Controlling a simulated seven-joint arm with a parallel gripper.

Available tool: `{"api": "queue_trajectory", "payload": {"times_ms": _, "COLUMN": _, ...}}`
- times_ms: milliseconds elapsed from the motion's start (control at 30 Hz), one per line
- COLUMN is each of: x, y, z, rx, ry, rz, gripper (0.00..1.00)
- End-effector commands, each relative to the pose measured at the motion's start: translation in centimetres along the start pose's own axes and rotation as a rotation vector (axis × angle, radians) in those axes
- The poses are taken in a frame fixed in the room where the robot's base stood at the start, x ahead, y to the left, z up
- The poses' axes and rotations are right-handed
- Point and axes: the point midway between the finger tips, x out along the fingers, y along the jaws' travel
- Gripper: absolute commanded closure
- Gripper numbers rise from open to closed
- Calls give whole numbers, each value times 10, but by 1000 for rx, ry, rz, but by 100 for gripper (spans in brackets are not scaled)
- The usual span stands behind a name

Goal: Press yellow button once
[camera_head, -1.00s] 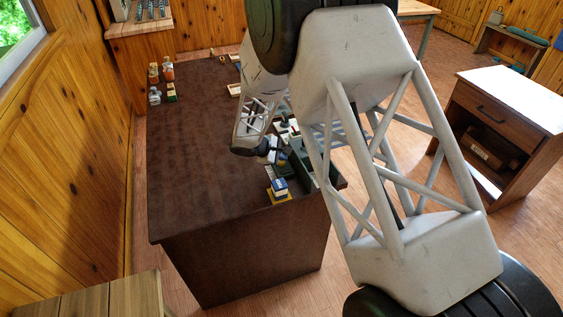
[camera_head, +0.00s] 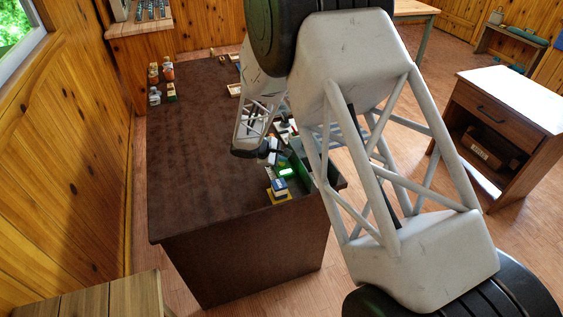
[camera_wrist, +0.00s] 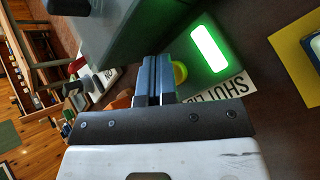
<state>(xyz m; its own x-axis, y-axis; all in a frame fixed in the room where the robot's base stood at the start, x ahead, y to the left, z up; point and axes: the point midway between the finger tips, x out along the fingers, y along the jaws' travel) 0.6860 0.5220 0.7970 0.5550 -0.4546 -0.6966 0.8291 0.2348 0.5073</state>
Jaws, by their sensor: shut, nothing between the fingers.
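The yellow button (camera_wrist: 181,72) shows in the wrist view as a small rounded yellow edge, mostly hidden behind my fingers. My gripper (camera_wrist: 158,78) is shut and empty, with its fingertips over or against the button; whether they touch it I cannot tell. Beside the button, a rectangular lamp (camera_wrist: 209,50) glows bright green. In the head view my gripper (camera_head: 272,155) is over the desk's right edge, and the lit lamp (camera_head: 286,172) shows just below it. The button itself is hidden there.
A white label (camera_wrist: 232,88) reading "SHUT LI…" is partly covered by my gripper. A grey-green box (camera_wrist: 125,30) stands close beside the fingers. A blue-and-white box (camera_head: 279,186) sits on a yellow pad (camera_head: 279,199). The middle of the dark desk (camera_head: 195,150) is clear.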

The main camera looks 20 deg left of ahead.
Motion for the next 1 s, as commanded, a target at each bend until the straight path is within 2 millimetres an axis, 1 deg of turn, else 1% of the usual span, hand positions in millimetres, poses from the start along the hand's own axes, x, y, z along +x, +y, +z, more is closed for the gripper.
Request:
{"api": "queue_trajectory", "payload": {"times_ms": 567, "x": 1, "y": -1, "z": -1, "rx": 0, "ry": 0, "rz": 0, "gripper": 100}}
{"api": "queue_trajectory", "payload": {"times_ms": 1000, "x": -9, "y": 7, "z": 7, "rx": -1, "ry": 0, "rz": 0, "gripper": 100}}
